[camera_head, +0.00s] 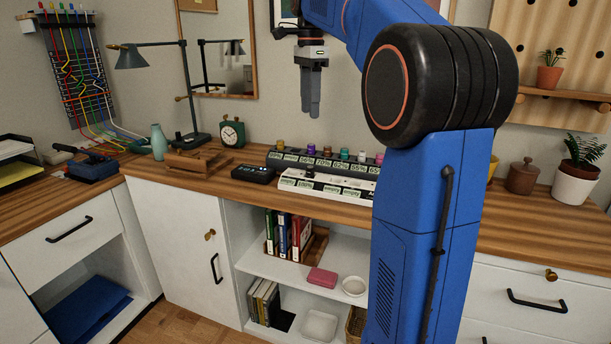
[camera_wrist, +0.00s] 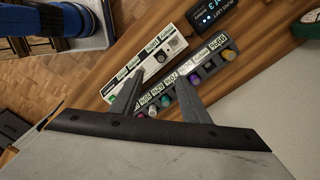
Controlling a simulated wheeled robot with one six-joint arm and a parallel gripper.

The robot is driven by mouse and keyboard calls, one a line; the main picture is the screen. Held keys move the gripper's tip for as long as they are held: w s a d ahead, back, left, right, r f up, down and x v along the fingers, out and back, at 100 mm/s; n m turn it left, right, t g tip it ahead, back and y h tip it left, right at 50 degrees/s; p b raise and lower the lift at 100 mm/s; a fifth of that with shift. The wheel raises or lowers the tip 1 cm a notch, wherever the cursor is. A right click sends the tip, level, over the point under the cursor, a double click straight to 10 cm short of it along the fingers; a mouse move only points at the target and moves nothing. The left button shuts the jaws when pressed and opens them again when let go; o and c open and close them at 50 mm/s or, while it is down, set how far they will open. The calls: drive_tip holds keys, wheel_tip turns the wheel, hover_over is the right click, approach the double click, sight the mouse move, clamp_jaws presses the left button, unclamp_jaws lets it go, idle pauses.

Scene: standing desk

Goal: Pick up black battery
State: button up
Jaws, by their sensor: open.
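A small black battery (camera_head: 310,172) stands upright in the white charging strip (camera_head: 338,191) on the desk, among slots labelled "empty". In the wrist view the battery (camera_wrist: 160,57) shows as a dark round top in the white strip (camera_wrist: 126,72). My gripper (camera_head: 311,112) hangs pointing down, high above the strips and apart from them. In the wrist view the two fingers of my gripper (camera_wrist: 159,79) are spread, with nothing between them. The fingers hide part of the strips.
A dark charging strip (camera_head: 336,162) with several coloured batteries stands just behind the white strip. A black display box (camera_head: 253,173), wooden stand (camera_head: 197,162), green clock (camera_head: 232,132) and desk lamp (camera_head: 130,57) are to the left. My arm hides the strips' right end.

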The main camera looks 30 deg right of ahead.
hover_over(310, 166)
drive_tip(key=f, duration=1.1)
drive_tip(key=shift+s+a+f, duration=0.15)
drive_tip(key=shift+s+f, duration=0.05)
drive_tip(key=shift+f, duration=0.05)
drive_tip(key=shift+w+f, duration=0.15)
drive_tip(key=shift+f, duration=2.65)
clamp_jaws()
